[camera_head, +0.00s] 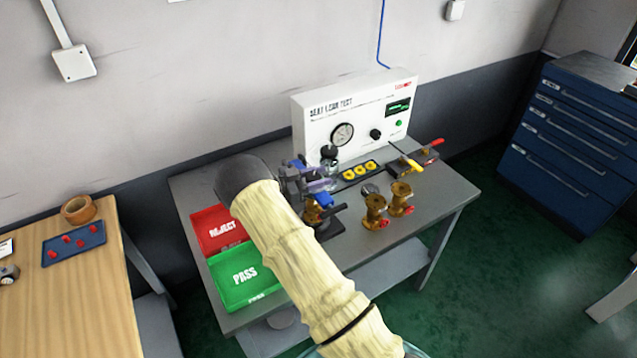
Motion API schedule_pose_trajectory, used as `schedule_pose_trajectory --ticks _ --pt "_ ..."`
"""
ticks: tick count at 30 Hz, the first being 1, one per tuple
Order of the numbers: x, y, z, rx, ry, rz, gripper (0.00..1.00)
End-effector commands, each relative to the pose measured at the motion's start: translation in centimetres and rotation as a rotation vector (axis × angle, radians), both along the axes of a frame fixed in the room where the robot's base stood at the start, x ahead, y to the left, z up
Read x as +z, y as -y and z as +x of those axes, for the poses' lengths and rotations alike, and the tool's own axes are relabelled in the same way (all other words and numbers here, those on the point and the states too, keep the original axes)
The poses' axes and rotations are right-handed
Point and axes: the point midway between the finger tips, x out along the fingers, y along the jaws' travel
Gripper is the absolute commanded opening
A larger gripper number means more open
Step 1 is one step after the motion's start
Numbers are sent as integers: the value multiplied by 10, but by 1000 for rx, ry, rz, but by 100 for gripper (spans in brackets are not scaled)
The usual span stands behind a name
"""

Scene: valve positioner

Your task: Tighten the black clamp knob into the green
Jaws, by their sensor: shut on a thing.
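My arm reaches in from the bottom, and my gripper (317,185) points right above the clamp fixture (326,228) on the grey bench. It appears shut on the black clamp knob, which is largely hidden between the fingers. A blue part (323,200) and a dark bar show just below the gripper. No green mark on the clamp can be made out at this size. My arm covers part of the fixture's left side.
A white seat leak test panel (350,112) with a gauge stands behind. Two brass valves (375,211) stand close on the right. The red REJECT tray (207,232) and green PASS tray (236,294) lie left. A wooden table (75,300) stands further left.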

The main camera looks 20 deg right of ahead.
Motion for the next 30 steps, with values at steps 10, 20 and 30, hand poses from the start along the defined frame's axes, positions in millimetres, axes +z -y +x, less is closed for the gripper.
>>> schedule_pose_trajectory --ticks 10,20,30 --pt "1 -1 1 -5 1 2 41" --pt "1 0 0 -6 -1 2 60" --pt "-3 -27 0 -4 1 4 60"
